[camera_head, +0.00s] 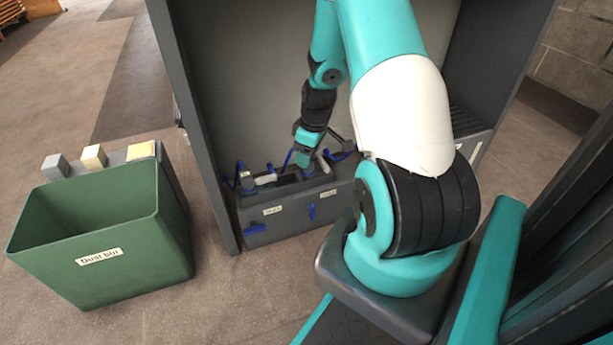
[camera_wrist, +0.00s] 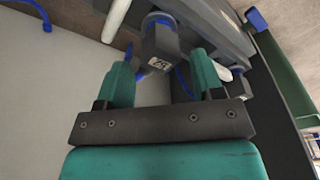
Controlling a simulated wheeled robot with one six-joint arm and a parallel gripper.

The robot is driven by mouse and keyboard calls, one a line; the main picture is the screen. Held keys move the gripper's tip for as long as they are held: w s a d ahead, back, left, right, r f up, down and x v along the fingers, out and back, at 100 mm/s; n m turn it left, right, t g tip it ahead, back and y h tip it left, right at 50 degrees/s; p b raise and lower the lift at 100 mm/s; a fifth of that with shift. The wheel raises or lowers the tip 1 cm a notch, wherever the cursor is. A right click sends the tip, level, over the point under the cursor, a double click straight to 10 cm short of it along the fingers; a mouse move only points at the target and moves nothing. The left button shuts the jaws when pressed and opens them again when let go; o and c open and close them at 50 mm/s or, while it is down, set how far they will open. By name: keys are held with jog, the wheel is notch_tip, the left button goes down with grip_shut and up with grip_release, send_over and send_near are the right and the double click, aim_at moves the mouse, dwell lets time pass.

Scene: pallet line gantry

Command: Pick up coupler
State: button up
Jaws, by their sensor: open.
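A dark grey coupler (camera_wrist: 160,45) with a blue ring at one end and a small white label shows in the wrist view, just beyond my gripper and roughly between its fingertips. My gripper (camera_wrist: 162,64) is open, with its two teal fingers apart and no contact visible. In the head view my gripper (camera_head: 309,157) reaches down into the cabinet, over the right part of a grey box (camera_head: 285,222) with white labels. The fingertips and the coupler under them are too small and partly hidden there to tell apart. Another grey fitting (camera_head: 246,180) stands at the box's left end.
Blue hoses curve around the fittings close to my gripper. The cabinet's left wall (camera_head: 205,130) stands beside the arm. A green dust bin (camera_head: 100,250) is on the floor at left, with a ledge holding small blocks (camera_head: 94,156) behind it.

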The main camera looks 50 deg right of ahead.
aim_at(307, 171)
jog(key=f, duration=0.1)
jog(key=f+b, duration=0.1)
jog(key=f, duration=0.1)
jog(key=shift+w, duration=0.2)
jog(key=shift+r, duration=0.15)
jog(key=c, duration=1.1)
